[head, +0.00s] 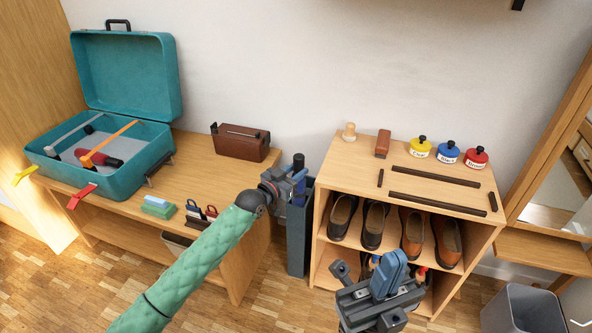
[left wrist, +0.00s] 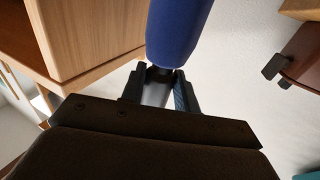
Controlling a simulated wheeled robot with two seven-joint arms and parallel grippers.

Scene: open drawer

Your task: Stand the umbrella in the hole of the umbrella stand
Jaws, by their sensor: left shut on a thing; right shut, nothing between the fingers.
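The umbrella (head: 298,162) shows in the head view as a dark upright end rising just above my left gripper (head: 290,183). In the left wrist view its blue part (left wrist: 178,35) rises beyond the fingertips, which are shut on it. The umbrella stand (head: 298,242) is a tall, narrow, dark blue-grey box between the bench and the shoe cabinet. My left gripper is at the stand's top, and it hides the hole and the umbrella's lower part. I cannot tell how far the umbrella is inside. My right gripper (head: 388,275) is shut and empty in front of the shoe cabinet.
A bench (head: 205,175) on the left carries an open teal suitcase (head: 125,75) and a brown box (head: 241,142). The shoe cabinet (head: 345,155) on the right holds shoes, with polish tins on top. A grey bin (head: 520,308) stands at the lower right.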

